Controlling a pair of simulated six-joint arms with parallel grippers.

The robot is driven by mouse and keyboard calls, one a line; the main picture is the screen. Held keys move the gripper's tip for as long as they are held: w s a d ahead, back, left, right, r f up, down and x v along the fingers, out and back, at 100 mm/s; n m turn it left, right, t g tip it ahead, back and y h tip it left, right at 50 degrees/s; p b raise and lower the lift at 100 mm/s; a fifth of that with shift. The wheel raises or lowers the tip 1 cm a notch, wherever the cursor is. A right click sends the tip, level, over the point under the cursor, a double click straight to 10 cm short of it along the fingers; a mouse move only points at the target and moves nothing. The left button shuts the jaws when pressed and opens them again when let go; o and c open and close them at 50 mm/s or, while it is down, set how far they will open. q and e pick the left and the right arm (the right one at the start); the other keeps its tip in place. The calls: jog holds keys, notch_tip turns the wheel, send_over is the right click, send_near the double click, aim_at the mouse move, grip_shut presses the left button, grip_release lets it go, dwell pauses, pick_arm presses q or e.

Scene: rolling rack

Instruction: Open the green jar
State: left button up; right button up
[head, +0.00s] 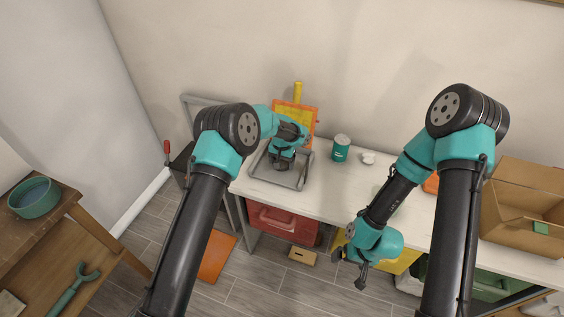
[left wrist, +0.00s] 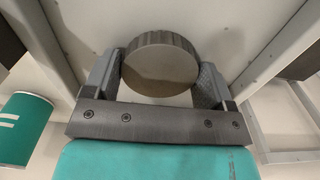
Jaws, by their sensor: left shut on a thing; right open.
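A green jar (head: 341,153) with a pale top stands upright on the white table, right of my left gripper. A teal cylinder with white marks (left wrist: 22,128), likely this jar, shows at the left edge of the left wrist view. My left gripper (head: 283,166) points down over the table inside a grey frame. In the left wrist view its fingers (left wrist: 160,78) are shut on a round, dark grey-brown lid with a ridged rim (left wrist: 160,66). What lies beneath that lid is hidden. My right gripper (head: 352,269) is open and empty, low in front of the table.
A grey metal frame (head: 305,172) surrounds the left gripper's spot. An orange board (head: 310,116) and a yellow bottle (head: 297,92) stand behind it. A small white object (head: 368,158) lies right of the jar. A cardboard box (head: 520,215) is at right; a red drawer (head: 283,222) is below.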

aim_at(282, 162)
pick_arm(q)
jog(key=shift+f, duration=0.15)
jog(key=o, duration=1)
jog(key=shift+c, duration=0.2)
notch_tip(282, 162, up, 12)
dwell(0.4)
